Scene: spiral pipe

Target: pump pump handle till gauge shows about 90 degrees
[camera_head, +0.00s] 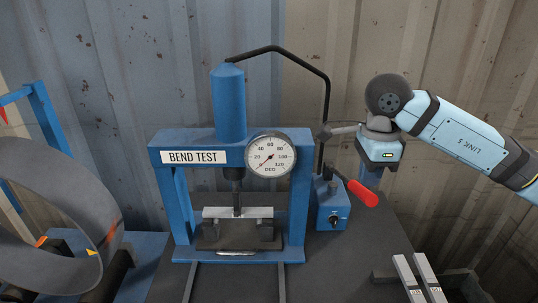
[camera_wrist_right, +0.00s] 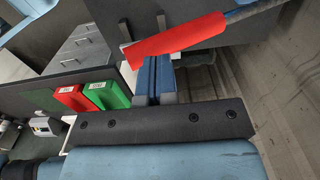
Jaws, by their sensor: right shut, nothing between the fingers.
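The bend test press (camera_head: 165,140) is a blue frame with a round white gauge (camera_head: 283,147). The gauge's red needle points to the lower left, near the low end. The pump (camera_head: 327,205) stands right of the press, with a red-gripped pump handle (camera_head: 363,193) tilting down to the right. My right gripper (camera_head: 370,178) points down just above and behind the red grip. Its blue fingers (camera_wrist_right: 154,78) are shut and empty. In the right wrist view the red grip (camera_wrist_right: 178,40) crosses in front of the fingertips and hides them; I cannot tell if they touch. My left gripper is out of view.
A light metal bar (camera_head: 222,212) lies across the press supports. A black hose (camera_head: 300,57) joins cylinder and pump. Metal strips (camera_head: 408,278) lie at lower right. A large curved grey pipe (camera_head: 50,200) stands left. Red (camera_wrist_right: 72,98) and green (camera_wrist_right: 106,95) bins show in the wrist view.

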